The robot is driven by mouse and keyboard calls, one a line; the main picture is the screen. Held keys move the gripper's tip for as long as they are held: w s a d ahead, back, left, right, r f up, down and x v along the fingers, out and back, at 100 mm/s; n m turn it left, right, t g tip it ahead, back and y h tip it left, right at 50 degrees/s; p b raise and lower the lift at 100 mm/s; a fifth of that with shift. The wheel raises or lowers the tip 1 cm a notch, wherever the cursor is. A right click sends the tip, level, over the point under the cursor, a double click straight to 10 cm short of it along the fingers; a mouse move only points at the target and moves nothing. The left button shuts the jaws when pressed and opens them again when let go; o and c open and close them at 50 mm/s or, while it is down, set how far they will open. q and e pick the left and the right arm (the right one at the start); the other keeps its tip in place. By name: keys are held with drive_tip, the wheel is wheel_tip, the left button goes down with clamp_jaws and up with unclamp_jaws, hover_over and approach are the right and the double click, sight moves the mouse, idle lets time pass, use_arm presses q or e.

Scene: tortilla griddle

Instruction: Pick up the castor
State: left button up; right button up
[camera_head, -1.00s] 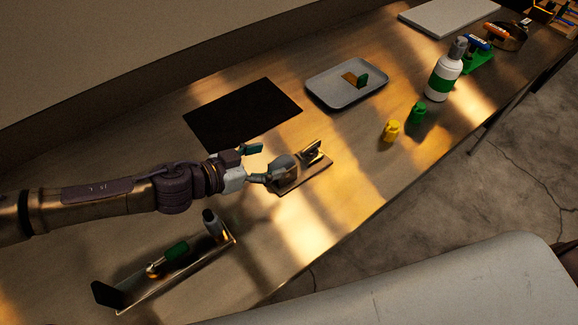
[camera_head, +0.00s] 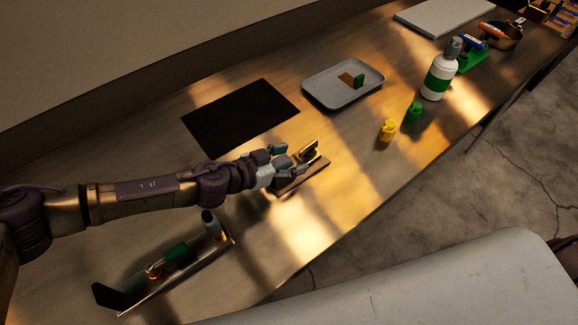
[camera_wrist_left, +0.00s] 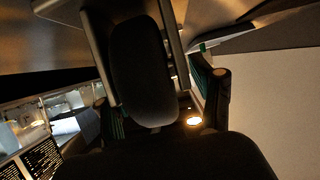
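The castor, a dark grey rounded wheel (camera_head: 284,162), is on the small brown board (camera_head: 317,179) near the middle of the table in the head view. My left gripper (camera_head: 289,160) reaches in from the left, its fingers spread on either side of the castor. In the left wrist view, a large dark rounded shape, apparently the castor (camera_wrist_left: 142,75), is very close, between the fingers. Fingers partly hide it in the head view, and I cannot tell whether they touch it. My right gripper is not in view.
A metal tray (camera_head: 140,297) holds a green-handled item and a small bottle in front. A black mat (camera_head: 240,115) and grey tray (camera_head: 344,97) lie behind. Yellow (camera_head: 387,131) and green (camera_head: 413,113) pieces and a white bottle (camera_head: 438,78) stand to the right.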

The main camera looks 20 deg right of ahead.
use_arm(q)
clamp_jaws()
drive_tip(key=shift+w+r, duration=0.1)
